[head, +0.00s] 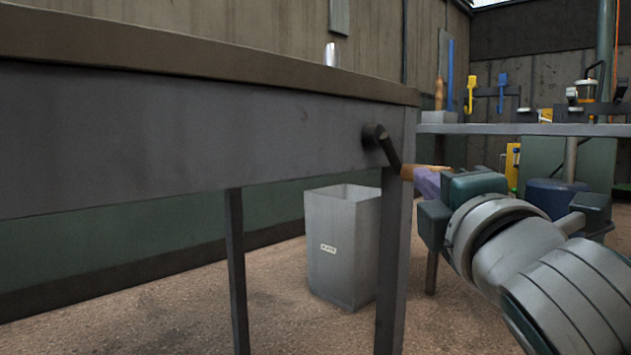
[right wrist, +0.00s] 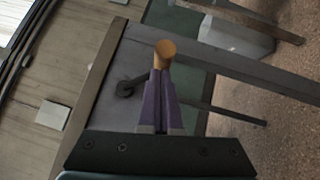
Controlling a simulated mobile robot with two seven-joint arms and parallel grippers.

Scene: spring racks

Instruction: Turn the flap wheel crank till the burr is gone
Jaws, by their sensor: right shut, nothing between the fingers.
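The crank (head: 388,147) is on the end face of the grey bench; its dark arm slants down and right from a round hub to a wooden handle (head: 409,172). My right gripper (head: 420,181), with purple fingers, is at the handle's outer end. In the right wrist view the fingers (right wrist: 159,73) are shut together with nothing between them; the handle (right wrist: 165,50) shows just past their tips. I cannot tell whether they touch it. The crank arm (right wrist: 138,81) also shows there. The flap wheel and the burr are not visible. My left gripper is out of view.
The grey bench (head: 200,130) fills the left, with a small silver cylinder (head: 331,54) on top. A grey metal bin (head: 340,240) stands on the floor behind the bench leg. A second table (head: 530,129) with tools stands at the back right.

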